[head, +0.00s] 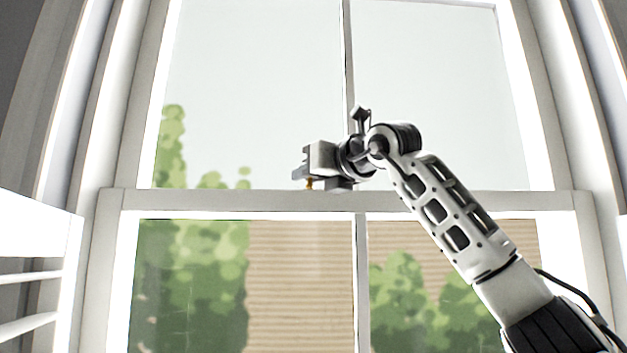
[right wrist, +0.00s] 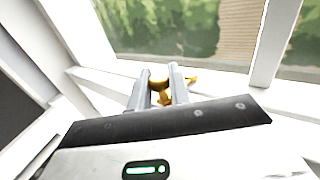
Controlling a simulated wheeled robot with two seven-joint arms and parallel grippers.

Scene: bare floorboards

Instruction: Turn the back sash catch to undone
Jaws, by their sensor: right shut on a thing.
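The sash catch is a small brass piece on the meeting rail (head: 230,200) of the window. In the head view only a bit of the brass catch (head: 310,184) shows below my right gripper (head: 302,172). In the right wrist view the brass catch (right wrist: 160,86) sits between the two grey fingers of my right gripper (right wrist: 158,88), which are shut on it. A brass part sticks out to the right past the right finger. The fingers hide much of the catch, so its exact turn is hard to tell. My left gripper is not in view.
White window frame (head: 148,100) surrounds the panes, with a vertical glazing bar (head: 348,60) behind my right wrist. White slatted shutter or furniture (head: 35,270) stands at the lower left. Open space lies in front of the lower panes.

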